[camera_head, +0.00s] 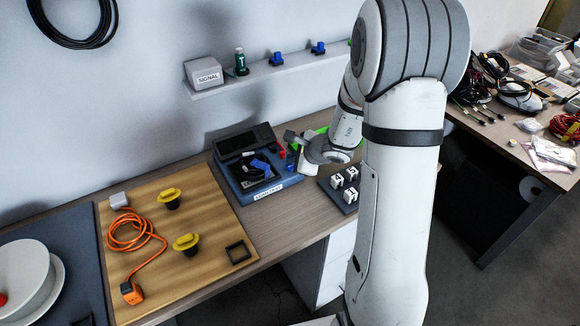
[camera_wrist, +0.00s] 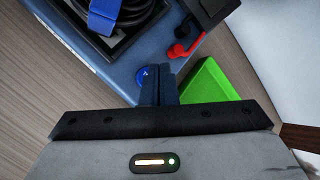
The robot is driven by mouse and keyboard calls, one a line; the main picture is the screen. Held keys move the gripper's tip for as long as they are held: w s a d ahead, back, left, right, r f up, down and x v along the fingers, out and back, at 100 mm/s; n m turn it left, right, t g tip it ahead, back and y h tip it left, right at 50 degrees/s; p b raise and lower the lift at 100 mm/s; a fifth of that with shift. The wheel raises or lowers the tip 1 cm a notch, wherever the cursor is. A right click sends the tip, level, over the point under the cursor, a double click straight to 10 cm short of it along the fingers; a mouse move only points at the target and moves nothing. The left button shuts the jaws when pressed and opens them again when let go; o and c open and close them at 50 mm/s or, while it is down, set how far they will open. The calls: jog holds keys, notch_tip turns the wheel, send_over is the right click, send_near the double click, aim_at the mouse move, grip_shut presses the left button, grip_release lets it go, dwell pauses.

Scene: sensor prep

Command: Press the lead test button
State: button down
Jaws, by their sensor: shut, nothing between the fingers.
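The blue lead test box (camera_head: 240,192) stands on the wooden bench against the wall, with a dark screen (camera_head: 246,139) at its back and a coiled black lead with a blue clip (camera_head: 262,165) in its recess. A round blue button (camera_wrist: 143,77) with a pale mark sits on its top face in the wrist view. My gripper (camera_wrist: 160,78) is shut and empty, its dark fingertips right beside the button. I cannot tell whether they touch it.
Red plugs (camera_wrist: 187,46) lie near the button. A green block (camera_wrist: 211,82) is close right of my fingers. A dark tray (camera_head: 349,208) with white pieces stands right of the box. A wooden board (camera_head: 207,215) lies left. A wall shelf (camera_head: 263,73) runs above.

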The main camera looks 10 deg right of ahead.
jog(key=shift+f+b, duration=0.45)
jog(key=shift+b, duration=0.1)
jog(key=shift+f+b, duration=0.45)
jog(key=shift+b, duration=0.15)
dwell(0.6)
jog(key=shift+r, duration=0.15)
jog(key=shift+r+p, duration=0.55)
jog(key=shift+r, duration=0.2)
jog(key=shift+r+p, duration=1.85)
jog(key=shift+r, duration=0.75)
